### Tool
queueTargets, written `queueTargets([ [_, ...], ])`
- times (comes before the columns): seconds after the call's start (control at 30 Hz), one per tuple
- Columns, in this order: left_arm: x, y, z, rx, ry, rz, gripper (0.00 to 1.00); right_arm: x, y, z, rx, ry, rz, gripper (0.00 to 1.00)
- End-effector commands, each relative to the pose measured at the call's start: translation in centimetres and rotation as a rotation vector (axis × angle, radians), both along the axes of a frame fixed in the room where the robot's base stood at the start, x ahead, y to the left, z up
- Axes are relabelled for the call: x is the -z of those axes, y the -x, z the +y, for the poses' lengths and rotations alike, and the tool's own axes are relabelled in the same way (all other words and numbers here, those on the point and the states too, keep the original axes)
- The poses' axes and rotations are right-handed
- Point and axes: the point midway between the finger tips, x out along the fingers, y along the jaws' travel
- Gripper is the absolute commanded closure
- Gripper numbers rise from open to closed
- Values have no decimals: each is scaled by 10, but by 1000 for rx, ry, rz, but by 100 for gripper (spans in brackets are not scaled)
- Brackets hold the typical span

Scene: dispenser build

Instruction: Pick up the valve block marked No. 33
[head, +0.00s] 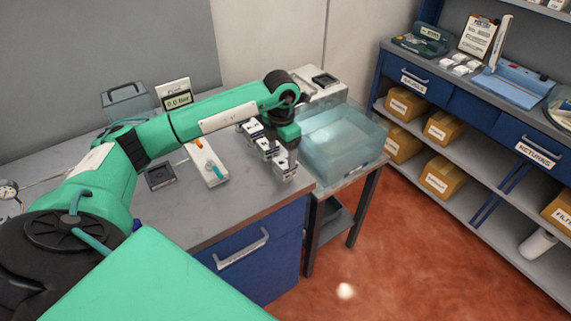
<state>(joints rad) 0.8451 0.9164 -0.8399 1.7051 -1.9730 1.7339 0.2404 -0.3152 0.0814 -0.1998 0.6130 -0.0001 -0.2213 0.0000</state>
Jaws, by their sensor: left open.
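Small pale blocks with dark tops, which look like the valve blocks, stand in a slanting row near the right end of the grey worktop (225,215). One (250,128) is at the back, and another (286,172) is nearest the front edge. Their markings are too small to read, so I cannot tell which is No. 33. My left gripper (278,153) hangs over this row with its jaws open. The green wrist hides part of the row, and I cannot clearly separate fingers from blocks. My right gripper is not in view.
A translucent teal bin (342,145) stands on a stand right of the worktop. A white tray with coloured pieces (207,163), a dark square plate (159,176) and a display reading 0.0 (178,99) are on the worktop. Blue shelving with cartons (443,177) is at right.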

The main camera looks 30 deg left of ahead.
Motion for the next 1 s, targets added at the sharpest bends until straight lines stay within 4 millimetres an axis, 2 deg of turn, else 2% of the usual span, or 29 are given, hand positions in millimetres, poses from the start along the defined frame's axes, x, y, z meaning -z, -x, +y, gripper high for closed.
queueTargets([
  [0.13,17,0,-1,0,2,0,24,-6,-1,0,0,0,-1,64],
  [0.27,23,-1,-1,0,1,0,24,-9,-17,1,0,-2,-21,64],
  [0.4,37,-4,-4,0,2,4,24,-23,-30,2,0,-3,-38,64],
  [0.63,68,-7,-5,0,2,2,24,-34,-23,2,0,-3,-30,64],
  [0.9,74,-7,-5,1,2,-2,24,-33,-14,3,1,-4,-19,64],
  [0.93,74,-7,-5,1,2,-2,26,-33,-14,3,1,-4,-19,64],
  [1.0,74,-7,-5,1,2,-2,39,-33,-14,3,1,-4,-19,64],
])
